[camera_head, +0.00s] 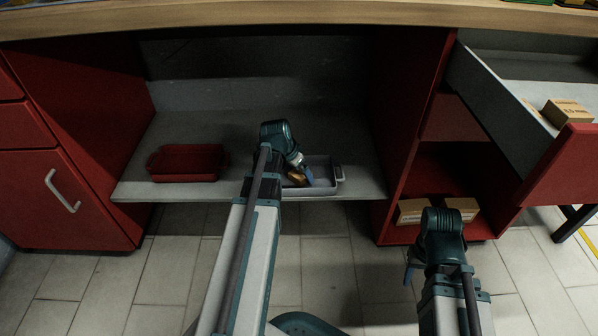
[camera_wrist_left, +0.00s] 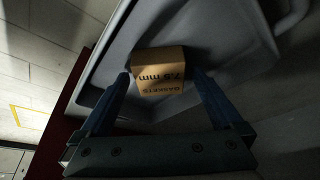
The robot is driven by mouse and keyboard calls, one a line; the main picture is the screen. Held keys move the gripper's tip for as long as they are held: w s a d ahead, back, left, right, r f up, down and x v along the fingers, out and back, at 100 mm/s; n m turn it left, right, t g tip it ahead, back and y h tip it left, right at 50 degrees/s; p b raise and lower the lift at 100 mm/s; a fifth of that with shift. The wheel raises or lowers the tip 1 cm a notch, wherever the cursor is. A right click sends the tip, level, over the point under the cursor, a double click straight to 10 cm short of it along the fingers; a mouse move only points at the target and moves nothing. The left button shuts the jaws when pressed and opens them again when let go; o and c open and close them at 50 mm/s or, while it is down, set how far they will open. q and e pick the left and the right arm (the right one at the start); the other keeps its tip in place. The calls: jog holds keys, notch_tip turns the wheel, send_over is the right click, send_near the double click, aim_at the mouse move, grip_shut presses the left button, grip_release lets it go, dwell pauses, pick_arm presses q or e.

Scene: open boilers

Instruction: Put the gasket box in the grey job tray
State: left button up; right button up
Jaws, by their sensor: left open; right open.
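The gasket box (camera_head: 298,176) is small and tan, and sits inside the grey job tray (camera_head: 328,187) on the shelf. In the left wrist view the box (camera_wrist_left: 160,62) shows the print "7.5 mm GASKETS" and lies against the tray's (camera_wrist_left: 128,28) grey floor. My left gripper (camera_head: 304,178) reaches down over the tray with its jaws open. Its blue fingers (camera_wrist_left: 160,80) stand on either side of the box's near end. Whether either finger touches the box I cannot tell. My right gripper (camera_head: 409,272) is open, low at the right, away from the tray.
A red tray (camera_head: 187,164) stands on the same shelf (camera_head: 140,190) to the left. Another tan box (camera_head: 567,113) lies in the open drawer (camera_head: 505,115) at the right. Two tan boxes (camera_head: 412,210) (camera_head: 463,207) stand low in the red cabinet. The wooden worktop (camera_head: 250,15) overhangs the shelf.

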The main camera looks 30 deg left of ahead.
pick_arm(q)
jog(key=p+v, duration=1.1)
jog(key=v, duration=0.1)
jog(key=shift+s, duration=0.1)
jog(key=s+d+g, duration=0.1)
jog(key=s+d, duration=0.2)
jog(key=d, duration=0.7)
jog(key=s+d+f+m+g+y, duration=0.1)
jog(key=s+d, duration=0.3)
jog(key=d, duration=0.7)
jog(key=s+d+g+y, duration=0.1)
jog(key=s+d, duration=0.3)
jog(key=d, duration=0.7)
jog(key=shift+s+f+g, duration=0.25)
jog(key=shift+g, duration=0.45)
